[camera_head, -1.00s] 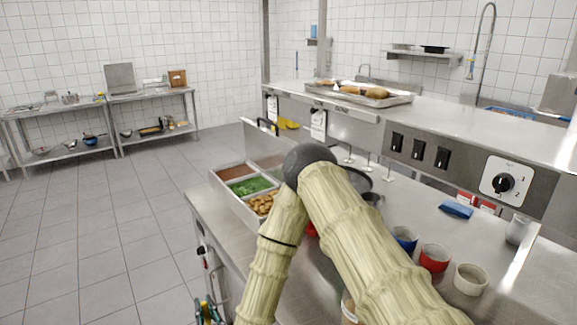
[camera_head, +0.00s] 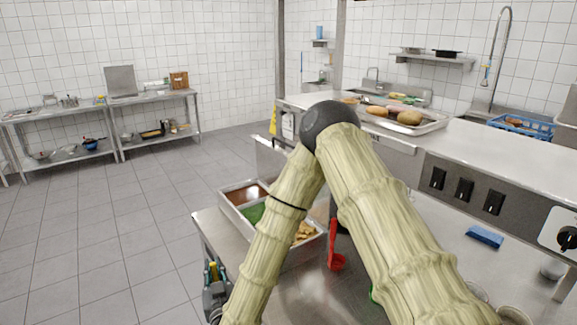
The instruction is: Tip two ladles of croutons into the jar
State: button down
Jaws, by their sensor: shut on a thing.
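The croutons (camera_head: 304,233) lie in the near compartment of a metal food container (camera_head: 286,262), partly hidden behind my arm. A red ladle-like tool (camera_head: 336,262) shows to the right of the container, between my two arm links, its handle upright and its cup low. What holds or supports it is hidden. My gripper is not in view; only my pale ribbed arm links and their dark grey joint show. I cannot pick out the jar. Pale round rims (camera_head: 513,315) at the lower right edge are cut off, so what they belong to cannot be told.
The container also has a green-filled compartment (camera_head: 254,213) and a brown-filled one. A raised steel shelf (camera_head: 480,145) runs behind the counter, bearing a tray of bread (camera_head: 434,126). A blue sponge-like block (camera_head: 485,236) lies right. Grey floor is clear at left.

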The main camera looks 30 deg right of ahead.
jog(key=w+d+r+m+g+h+p, duration=0.1)
jog(key=w+d+r+m+h+p, duration=0.2)
jog(key=d+r, duration=0.5)
jog(key=w+d+r+m+g+h+p, duration=0.15)
jog(key=w+d+r+h+p, duration=0.3)
jog(key=r, duration=0.55)
jog(key=w+d+r+m+g+h+b, duration=0.2)
jog(key=d+m+g+h, duration=0.3)
jog(key=d, duration=0.8)
notch_tip(320, 180, down, 12)
jog(key=b, duration=0.6)
jog(key=shift+s+d+r, duration=0.15)
jog(key=shift+d+r, duration=0.05)
jog(key=shift+r, duration=0.2)
notch_tip(320, 180, up, 10)
jog(key=p, duration=0.5)
